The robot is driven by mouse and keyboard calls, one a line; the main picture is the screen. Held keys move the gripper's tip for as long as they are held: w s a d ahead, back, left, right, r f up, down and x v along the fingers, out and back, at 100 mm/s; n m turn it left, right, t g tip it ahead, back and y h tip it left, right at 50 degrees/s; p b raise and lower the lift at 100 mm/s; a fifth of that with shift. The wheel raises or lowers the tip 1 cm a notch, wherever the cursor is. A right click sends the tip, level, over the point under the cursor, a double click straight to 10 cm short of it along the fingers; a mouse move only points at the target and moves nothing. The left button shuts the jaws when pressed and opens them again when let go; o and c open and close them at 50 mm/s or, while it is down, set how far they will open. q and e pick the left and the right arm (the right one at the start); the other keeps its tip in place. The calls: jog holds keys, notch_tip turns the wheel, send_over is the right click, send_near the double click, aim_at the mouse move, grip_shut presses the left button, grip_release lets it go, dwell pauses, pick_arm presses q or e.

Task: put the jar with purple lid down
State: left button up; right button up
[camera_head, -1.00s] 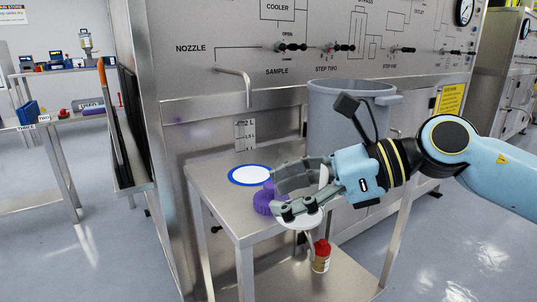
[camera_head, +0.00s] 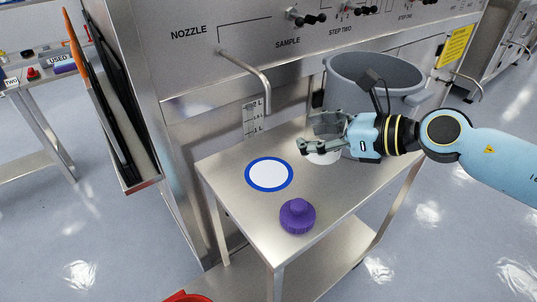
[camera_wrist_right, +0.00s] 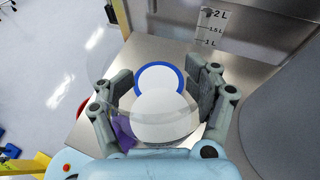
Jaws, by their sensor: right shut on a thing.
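My right gripper (camera_head: 320,136) is shut on a clear, open jar, whose pale round shape (camera_wrist_right: 165,118) shows between the fingers in the right wrist view. In the head view, only a whitish part of the jar (camera_head: 324,158) shows below the fingers, close over the steel table (camera_head: 225,172). I cannot tell whether it touches the tabletop. The purple lid (camera_head: 297,217) lies apart from the jar, near the table's front edge. A white disc with a blue rim (camera_head: 269,174) lies flat on the table, left of the gripper. My left gripper is not in view.
A large grey pot (camera_head: 372,82) stands behind and right of the gripper. A bent nozzle pipe (camera_head: 248,68) sticks out from the steel panel above the table's back left. The tabletop around the blue-rimmed disc and lid is clear.

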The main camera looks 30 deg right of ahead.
jog(key=b, duration=0.2)
send_over(261, 169)
notch_tip(261, 169, down, 7)
jog(key=shift+f, duration=0.1)
jog(key=shift+f+b, duration=0.7)
jog(key=shift+f, duration=1.2)
jog(key=shift+f, duration=0.15)
jog(key=o, duration=1.5)
